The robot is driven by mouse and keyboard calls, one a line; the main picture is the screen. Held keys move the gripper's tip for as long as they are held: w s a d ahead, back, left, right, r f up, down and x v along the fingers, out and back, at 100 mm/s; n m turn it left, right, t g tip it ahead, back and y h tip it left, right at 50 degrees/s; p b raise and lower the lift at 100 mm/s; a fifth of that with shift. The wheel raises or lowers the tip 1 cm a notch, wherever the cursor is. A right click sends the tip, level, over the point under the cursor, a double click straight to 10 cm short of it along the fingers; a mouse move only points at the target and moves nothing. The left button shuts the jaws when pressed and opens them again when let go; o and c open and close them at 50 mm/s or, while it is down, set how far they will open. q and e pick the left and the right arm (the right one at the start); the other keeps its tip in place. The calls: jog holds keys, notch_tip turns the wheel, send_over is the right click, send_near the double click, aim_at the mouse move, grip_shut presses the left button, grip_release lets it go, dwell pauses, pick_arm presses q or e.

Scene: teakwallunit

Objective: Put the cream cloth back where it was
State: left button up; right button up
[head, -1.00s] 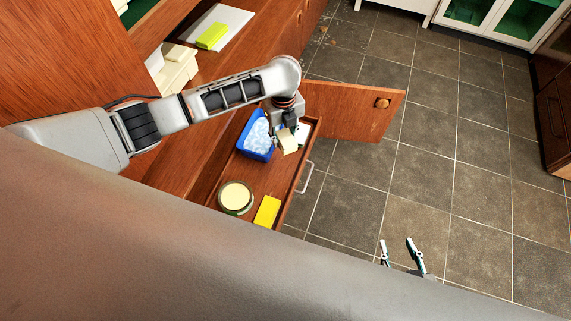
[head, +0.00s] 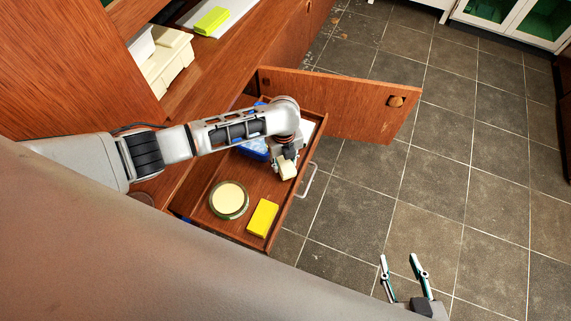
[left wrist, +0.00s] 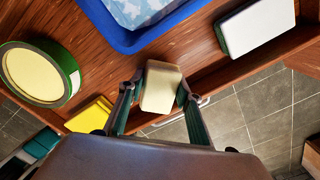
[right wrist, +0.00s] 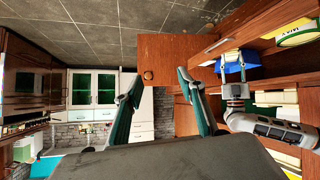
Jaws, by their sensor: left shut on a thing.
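The cream cloth (head: 287,170), a small folded block, is between the fingers of my left gripper (head: 284,162). In the left wrist view the cloth (left wrist: 161,88) sits between both fingertips of the gripper (left wrist: 157,100), which is shut on it. It is over the open wooden drawer (head: 240,172), close to the front wall with the handle. Whether it touches the drawer floor I cannot tell. My right gripper (head: 400,275) is open and empty over the tiled floor, away from the drawer.
The drawer holds a round cream-topped tin (head: 229,199), a yellow block (head: 263,217), a blue tub (head: 252,149) partly hidden by my left arm, and a white-topped block (left wrist: 256,27). An open cabinet door (head: 345,103) stands beyond the drawer.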

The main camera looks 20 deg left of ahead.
aim_at(284, 167)
pick_arm(q)
jog(key=f, duration=0.2)
jog(key=shift+s+f+b, duration=0.3)
jog(key=shift+f, duration=0.05)
jog(key=shift+w+f, duration=0.1)
jog(key=shift+f, duration=0.15)
jog(key=shift+w+r, duration=0.15)
jog(key=shift+r, duration=0.15)
jog(key=shift+f, duration=0.3)
jog(key=o, duration=1.1)
jog(key=shift+o, duration=0.2)
pick_arm(e)
jog(key=shift+w+a+r, duration=0.15)
jog(key=shift+w+a, duration=0.15)
jog(key=shift+a, duration=0.15)
pick_arm(q)
jog(key=shift+r, duration=0.1)
pick_arm(e)
jog(key=shift+s, duration=0.1)
